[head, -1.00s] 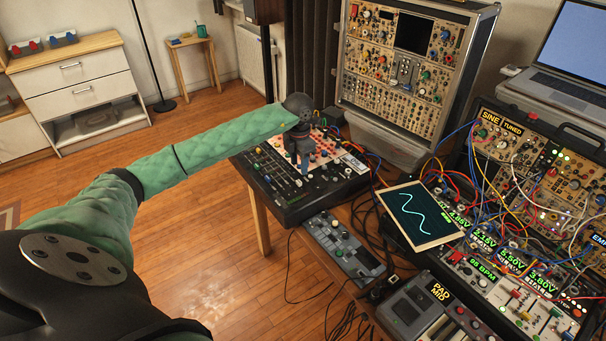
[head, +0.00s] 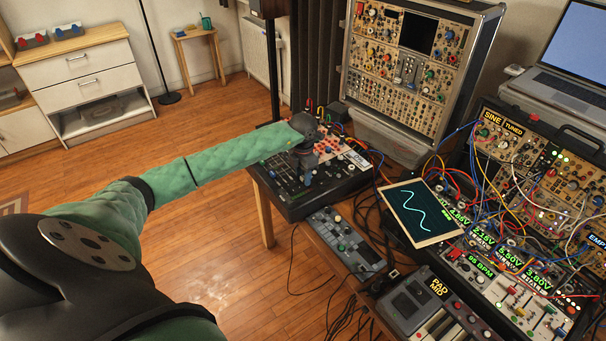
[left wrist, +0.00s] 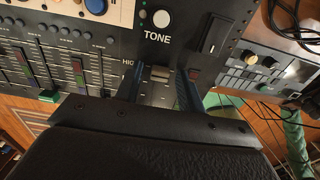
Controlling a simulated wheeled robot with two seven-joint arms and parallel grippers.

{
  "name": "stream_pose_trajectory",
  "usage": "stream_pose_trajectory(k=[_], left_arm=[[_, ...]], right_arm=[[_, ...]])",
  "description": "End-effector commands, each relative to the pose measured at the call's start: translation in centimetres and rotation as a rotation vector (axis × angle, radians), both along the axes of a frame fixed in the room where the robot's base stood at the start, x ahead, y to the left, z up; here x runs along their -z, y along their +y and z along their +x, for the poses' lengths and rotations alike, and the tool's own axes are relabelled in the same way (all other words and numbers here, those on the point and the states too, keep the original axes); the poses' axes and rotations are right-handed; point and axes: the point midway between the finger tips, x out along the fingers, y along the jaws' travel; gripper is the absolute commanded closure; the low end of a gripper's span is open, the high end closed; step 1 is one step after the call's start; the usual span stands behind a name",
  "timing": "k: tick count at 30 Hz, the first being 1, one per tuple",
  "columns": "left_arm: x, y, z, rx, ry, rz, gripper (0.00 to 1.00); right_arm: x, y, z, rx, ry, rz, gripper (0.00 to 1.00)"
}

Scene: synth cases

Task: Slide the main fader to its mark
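The mixer (head: 330,188) is a black panel of knobs and faders on the wooden table. My left gripper (head: 301,178) points down over its middle; the arm hides part of the panel. The fingers are apart, with a gap visible on each side of the cap. The lower part of the slot is hidden by the gripper body. I cannot make out the fader's mark. My right gripper is not in view.
A row of thinner faders (left wrist: 78,70) lies left of the fingers, and a black rocker switch (left wrist: 214,36) to the right. A white round button above TONE (left wrist: 161,18) is nearby. A grey device (head: 345,238), cables and a tablet (head: 420,212) lie right of the mixer.

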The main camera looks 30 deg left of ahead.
Motion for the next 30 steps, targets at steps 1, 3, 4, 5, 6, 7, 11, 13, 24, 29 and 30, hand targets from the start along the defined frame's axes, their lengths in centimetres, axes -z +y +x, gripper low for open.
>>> stream_pose_trajectory(k=[1,3,4,5,6,7,11,13,24,29,30], left_arm=[[0.0,0.0,0.0,0.000,0.000,0.000,0.72],[0.0,0.0,0.0,0.000,0.000,0.000,0.86],[0.0,0.0,0.0,0.000,0.000,0.000,0.92],[0.0,0.0,0.0,0.000,0.000,0.000,0.97],[0.0,0.0,0.0,0.000,0.000,0.000,1.00],[0.0,0.0,0.0,0.000,0.000,0.000,1.00],[0.0,0.1,-0.1,0.000,0.000,0.000,1.00],[0.1,0.2,-0.3,0.000,0.001,0.001,1.00],[0.3,2.2,-4.7,-0.001,0.000,0.004,1.00],[0.2,2.8,-6.4,-0.001,0.001,0.003,1.00],[0.2,2.9,-6.7,-0.001,0.001,0.004,1.00]], right_arm=[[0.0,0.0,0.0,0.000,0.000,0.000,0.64],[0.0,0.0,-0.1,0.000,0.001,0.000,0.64],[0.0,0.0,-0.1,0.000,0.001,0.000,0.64],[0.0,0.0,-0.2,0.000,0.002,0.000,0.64],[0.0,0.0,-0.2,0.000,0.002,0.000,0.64],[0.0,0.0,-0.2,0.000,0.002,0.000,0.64],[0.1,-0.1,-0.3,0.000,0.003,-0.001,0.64],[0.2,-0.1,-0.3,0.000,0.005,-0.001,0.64],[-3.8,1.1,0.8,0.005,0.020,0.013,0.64],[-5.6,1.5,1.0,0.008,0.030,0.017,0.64],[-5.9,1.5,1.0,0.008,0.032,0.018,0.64]])
